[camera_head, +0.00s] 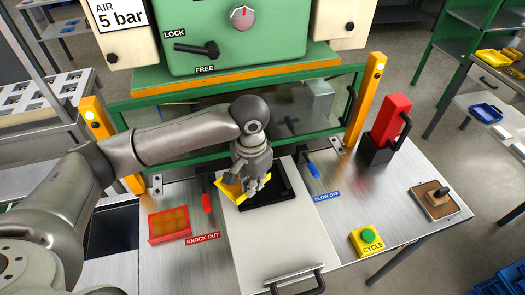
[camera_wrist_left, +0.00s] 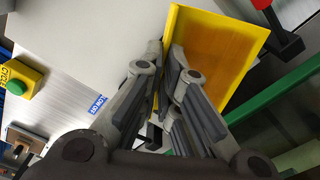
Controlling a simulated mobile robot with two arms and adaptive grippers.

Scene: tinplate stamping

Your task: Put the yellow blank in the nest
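The yellow blank (camera_head: 229,190) is a thin panel with a raised rim, and it is tilted. My left gripper (camera_head: 254,183) is shut on one edge of it, above the white sliding plate (camera_head: 270,245). In the left wrist view the fingers (camera_wrist_left: 168,62) pinch the edge of the yellow blank (camera_wrist_left: 218,50). The black nest (camera_head: 284,192) is on the plate, under and to the right of the gripper. The hand hides part of the nest. I cannot tell whether the blank touches it. My right gripper is not in view.
A red-rimmed tray (camera_head: 152,227) lies left of the red knock-out lever (camera_head: 206,203). A blue blow-off lever (camera_head: 313,169) is right of the nest. Orange posts (camera_head: 364,100) flank the green press (camera_head: 225,40). A yellow cycle button box (camera_head: 367,241) stands front right.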

